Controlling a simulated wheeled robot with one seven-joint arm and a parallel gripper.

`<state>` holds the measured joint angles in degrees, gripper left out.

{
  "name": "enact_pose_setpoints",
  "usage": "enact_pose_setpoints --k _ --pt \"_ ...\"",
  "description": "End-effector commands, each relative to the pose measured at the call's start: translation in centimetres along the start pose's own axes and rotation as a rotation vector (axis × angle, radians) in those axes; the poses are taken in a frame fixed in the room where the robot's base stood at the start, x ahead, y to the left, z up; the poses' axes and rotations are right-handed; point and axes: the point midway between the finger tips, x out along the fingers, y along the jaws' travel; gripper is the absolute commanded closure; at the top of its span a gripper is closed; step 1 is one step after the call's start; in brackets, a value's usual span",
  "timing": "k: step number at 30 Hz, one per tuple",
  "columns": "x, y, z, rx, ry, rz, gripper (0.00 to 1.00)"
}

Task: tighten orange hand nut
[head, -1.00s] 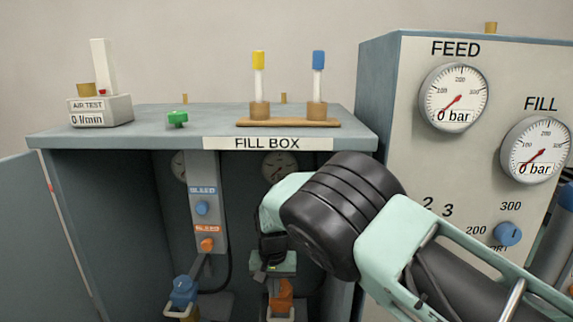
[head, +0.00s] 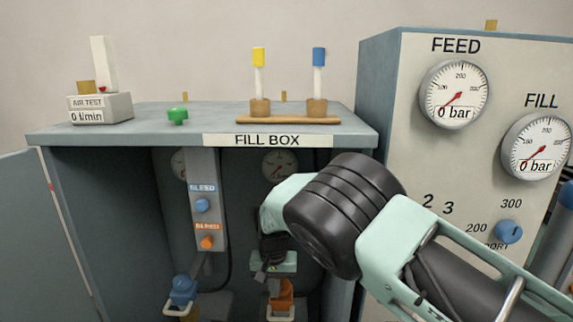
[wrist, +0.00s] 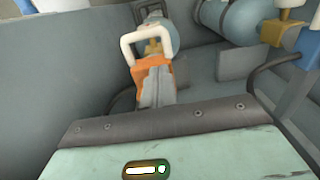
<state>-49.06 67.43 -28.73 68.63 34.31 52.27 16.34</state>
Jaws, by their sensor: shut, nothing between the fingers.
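The orange hand nut (head: 284,289) is low inside the fill box, on a white yoke (head: 280,315). My gripper (head: 266,275) reaches in from the right and is just above and in front of the nut, covering part of it. In the wrist view the nut (wrist: 128,86) sits below the white yoke (wrist: 146,38).
A blue hand nut (head: 183,289) on a second yoke is to the left. Blue (head: 202,205) and orange (head: 207,242) bleed knobs are on a grey column. The box (head: 70,140) has walls close around my arm. The gauge panel (head: 400,130) stands at right.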

Motion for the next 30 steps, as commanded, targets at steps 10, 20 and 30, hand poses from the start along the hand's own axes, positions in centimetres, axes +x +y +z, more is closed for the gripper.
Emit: enact_pose_setpoints --k 10,20,30 --pt "-0.1 0.4 -0.5 0.003 0.008 0.001 1.0" --pt "-0.1 1.3 -0.3 0.005 0.008 0.002 1.0" --pt "-0.2 2.3 -0.3 0.005 0.01 0.002 1.0"
